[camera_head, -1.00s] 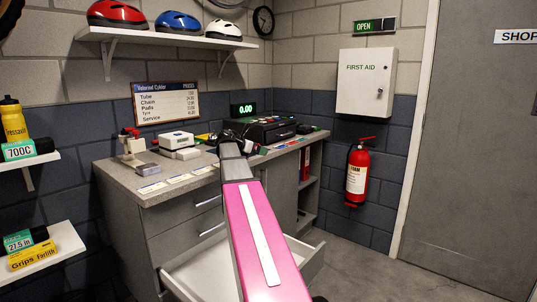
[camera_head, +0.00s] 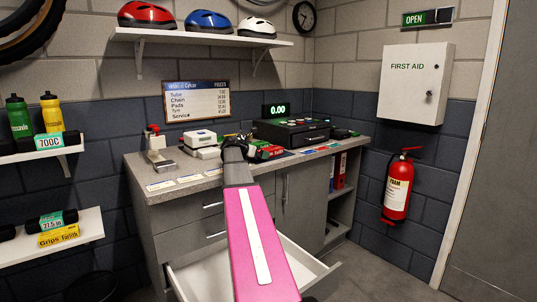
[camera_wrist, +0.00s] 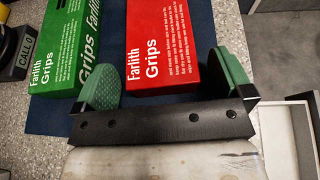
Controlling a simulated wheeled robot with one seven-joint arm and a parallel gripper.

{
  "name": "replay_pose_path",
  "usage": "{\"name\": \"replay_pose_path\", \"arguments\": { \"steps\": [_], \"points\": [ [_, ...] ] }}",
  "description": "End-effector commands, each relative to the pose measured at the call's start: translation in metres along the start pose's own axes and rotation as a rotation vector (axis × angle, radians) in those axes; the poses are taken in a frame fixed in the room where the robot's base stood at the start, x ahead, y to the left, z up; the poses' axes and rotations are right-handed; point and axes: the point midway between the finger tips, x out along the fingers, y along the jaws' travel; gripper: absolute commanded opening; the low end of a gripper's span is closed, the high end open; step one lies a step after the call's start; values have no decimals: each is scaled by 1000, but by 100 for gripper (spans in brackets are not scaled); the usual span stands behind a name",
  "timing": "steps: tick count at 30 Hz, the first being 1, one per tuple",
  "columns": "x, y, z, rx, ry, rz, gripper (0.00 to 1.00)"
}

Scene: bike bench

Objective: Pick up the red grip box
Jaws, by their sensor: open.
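The red grip box (camera_wrist: 162,45), with white "Farlith Grips" lettering, lies on a dark blue mat (camera_wrist: 210,117) in the wrist view. My gripper (camera_wrist: 166,84) is open, with one green finger pad on each side of the near end of the red box. The left pad is close to the gap between the red box and a green grip box (camera_wrist: 68,50). Whether the pads touch anything is unclear. In the head view my gripper (camera_head: 234,150) is over the counter, and the red box (camera_head: 270,151) shows partly just right of it.
The counter (camera_head: 190,182) also holds a cash register (camera_head: 291,132), a white device (camera_head: 200,140) and price labels. An open drawer (camera_head: 205,275) juts out below my arm. A yellow grips box (camera_head: 59,236) lies on the lower left shelf.

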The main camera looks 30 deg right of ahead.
Motion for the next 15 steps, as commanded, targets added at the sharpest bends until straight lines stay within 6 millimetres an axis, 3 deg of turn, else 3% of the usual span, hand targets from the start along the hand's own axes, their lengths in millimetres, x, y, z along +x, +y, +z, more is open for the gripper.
{"name": "replay_pose_path", "arguments": {
  "steps": [2, 7, 15],
  "points": [
    [0, 0, 0, 0, 0, 0, 95],
    [0, 0, 0, 0, 0, 0, 41],
    [0, 0, 0, 0, 0, -1, 41]
  ]
}}
